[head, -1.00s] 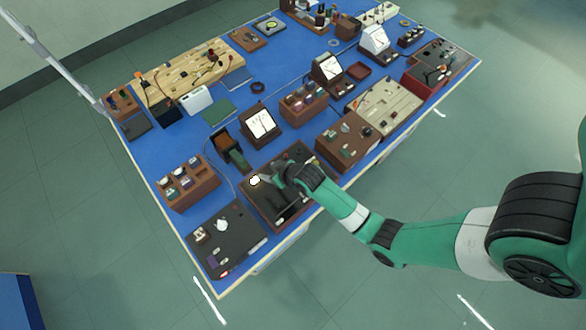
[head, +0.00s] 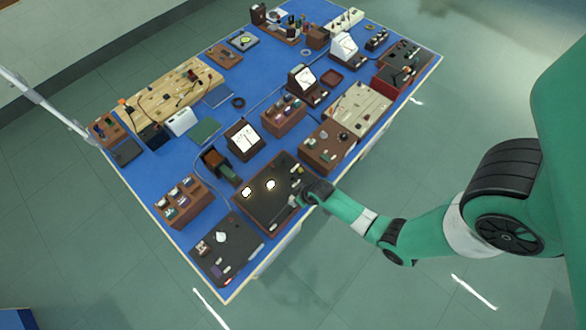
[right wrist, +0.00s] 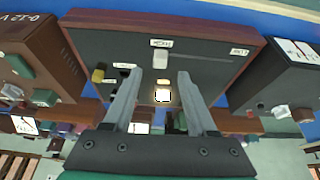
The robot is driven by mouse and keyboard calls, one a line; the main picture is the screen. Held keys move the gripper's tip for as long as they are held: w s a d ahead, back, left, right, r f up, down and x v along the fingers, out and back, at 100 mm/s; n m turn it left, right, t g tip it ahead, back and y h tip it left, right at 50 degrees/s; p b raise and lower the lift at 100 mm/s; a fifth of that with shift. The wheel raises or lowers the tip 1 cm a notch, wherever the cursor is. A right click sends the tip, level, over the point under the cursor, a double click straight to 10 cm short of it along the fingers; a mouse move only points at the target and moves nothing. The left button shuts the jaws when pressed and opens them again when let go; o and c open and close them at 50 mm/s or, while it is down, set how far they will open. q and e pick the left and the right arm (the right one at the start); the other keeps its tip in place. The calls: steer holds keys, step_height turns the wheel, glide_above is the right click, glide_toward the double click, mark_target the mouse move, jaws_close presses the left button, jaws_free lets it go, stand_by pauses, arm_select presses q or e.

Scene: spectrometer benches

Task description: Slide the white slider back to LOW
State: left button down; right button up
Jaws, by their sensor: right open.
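The dark panel in a brown frame (head: 262,205) lies at the near edge of the bench; it also shows in the right wrist view (right wrist: 110,43). There, the white slider (right wrist: 161,59) stands at the left end of a slot running right. A small upside-down label (right wrist: 160,43) beside it seems to read HIGH. Another label (right wrist: 240,52) at the slot's right end seems to read LOW. My right gripper (right wrist: 161,77) is open and empty, its fingers apart and pointing towards the panel. In the head view the gripper (head: 294,201) is at the panel's right edge. My left gripper is out of view.
A lit white square (right wrist: 163,95) shows between my fingers. A meter (head: 244,139) stands behind.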

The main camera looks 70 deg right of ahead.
mark_target(292, 198)
steer(key=b+x, duration=0.2)
steer(key=x, duration=0.3)
steer(key=shift+w+f+b, duration=0.1)
steer(key=shift+f+b, duration=0.1)
steer(key=shift+b, duration=0.15)
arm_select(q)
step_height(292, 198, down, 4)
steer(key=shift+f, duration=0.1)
arm_select(e)
jaws_close()
stand_by(0.7)
